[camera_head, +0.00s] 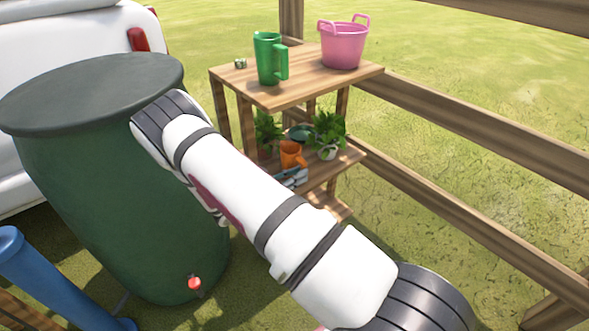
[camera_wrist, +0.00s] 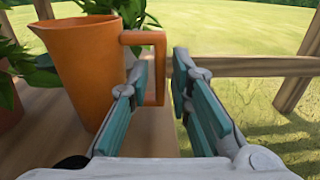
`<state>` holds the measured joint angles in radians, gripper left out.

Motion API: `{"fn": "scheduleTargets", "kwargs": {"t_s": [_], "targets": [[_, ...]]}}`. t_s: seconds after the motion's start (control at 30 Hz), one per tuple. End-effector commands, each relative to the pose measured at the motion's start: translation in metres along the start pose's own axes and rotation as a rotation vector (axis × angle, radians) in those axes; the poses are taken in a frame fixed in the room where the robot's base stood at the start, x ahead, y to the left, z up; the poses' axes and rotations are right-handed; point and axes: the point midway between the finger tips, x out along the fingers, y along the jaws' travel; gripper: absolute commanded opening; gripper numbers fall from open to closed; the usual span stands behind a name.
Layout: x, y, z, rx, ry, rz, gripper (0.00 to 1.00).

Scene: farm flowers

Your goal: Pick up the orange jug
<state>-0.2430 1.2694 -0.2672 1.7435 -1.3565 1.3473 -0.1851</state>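The orange jug (camera_head: 291,154) stands upright on the lower shelf of the wooden stand (camera_head: 300,88). In the wrist view the jug (camera_wrist: 88,65) fills the left, with its handle (camera_wrist: 158,68) on its right side. My gripper (camera_wrist: 164,76) is open, its teal fingers apart and pointing at the handle. The left finger overlaps the handle's left part in the picture; the right finger is clear to its right. Contact cannot be told. In the head view my white arm crosses the middle, and only a small part of the gripper shows below the jug.
Leafy plants (camera_head: 328,129) stand close around the jug. A green jug (camera_head: 269,58) and a pink bucket (camera_head: 343,45) are on the top shelf above. A large green barrel (camera_head: 110,185) is at left. A wooden fence (camera_head: 450,130) runs behind at right.

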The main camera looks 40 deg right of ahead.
Motion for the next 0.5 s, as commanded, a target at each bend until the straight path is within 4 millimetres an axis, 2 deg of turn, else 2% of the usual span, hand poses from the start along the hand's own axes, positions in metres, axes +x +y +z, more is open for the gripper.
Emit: {"fn": "scheduleTargets", "kwargs": {"t_s": [0.1,0.2,0.47,0.5], "targets": [[0.018,-0.001,-0.002,0.0,0.0,-0.003,0.19],[0.026,-0.001,-0.001,0.0,0.0,-0.001,0.19],[0.028,0.0,0.0,0.0,0.0,0.0,0.19],[0.028,0.0,0.0,0.0,0.0,0.0,0.15]]}}
